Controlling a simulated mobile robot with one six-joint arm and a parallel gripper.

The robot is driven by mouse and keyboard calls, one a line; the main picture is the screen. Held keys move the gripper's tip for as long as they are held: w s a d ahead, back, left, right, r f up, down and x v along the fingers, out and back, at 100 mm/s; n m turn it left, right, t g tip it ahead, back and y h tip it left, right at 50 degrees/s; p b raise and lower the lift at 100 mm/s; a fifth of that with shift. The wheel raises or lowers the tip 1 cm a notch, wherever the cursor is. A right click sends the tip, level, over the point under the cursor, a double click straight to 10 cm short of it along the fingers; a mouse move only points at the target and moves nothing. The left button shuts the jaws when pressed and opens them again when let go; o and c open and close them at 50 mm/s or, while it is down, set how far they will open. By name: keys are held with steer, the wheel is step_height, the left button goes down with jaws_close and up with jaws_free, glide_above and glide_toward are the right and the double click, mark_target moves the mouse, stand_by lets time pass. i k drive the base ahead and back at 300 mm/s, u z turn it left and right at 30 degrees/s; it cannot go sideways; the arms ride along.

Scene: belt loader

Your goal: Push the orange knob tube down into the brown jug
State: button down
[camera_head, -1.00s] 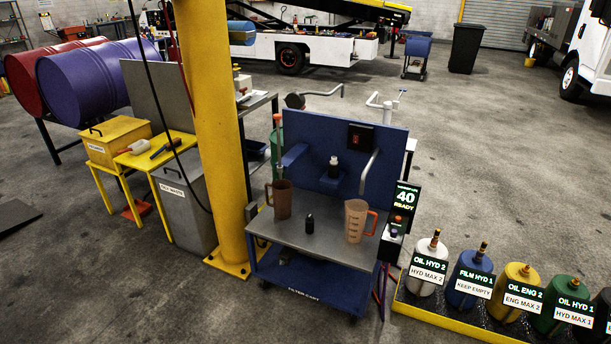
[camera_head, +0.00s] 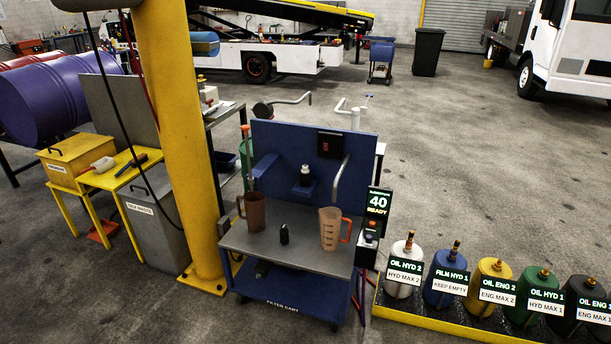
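The filter cart (camera_head: 290,240) stands in the middle of the view, with a grey top and an upright blue panel. The brown jug (camera_head: 255,212) stands upright on the left part of the top, its handle to the left. The orange knob tube (camera_head: 246,132) is upright at the panel's left edge, above the jug, with its knob on top. I cannot tell whether its lower end is inside the jug. My gripper is not in view.
A yellow post (camera_head: 174,130) stands close left of the cart. Labelled canisters (camera_head: 446,285) stand in a tray at right.

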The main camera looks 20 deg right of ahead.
mark_target(244, 128)
steer(key=u, duration=0.15)
steer(key=i, duration=1.6)
steer(key=z, duration=0.3)
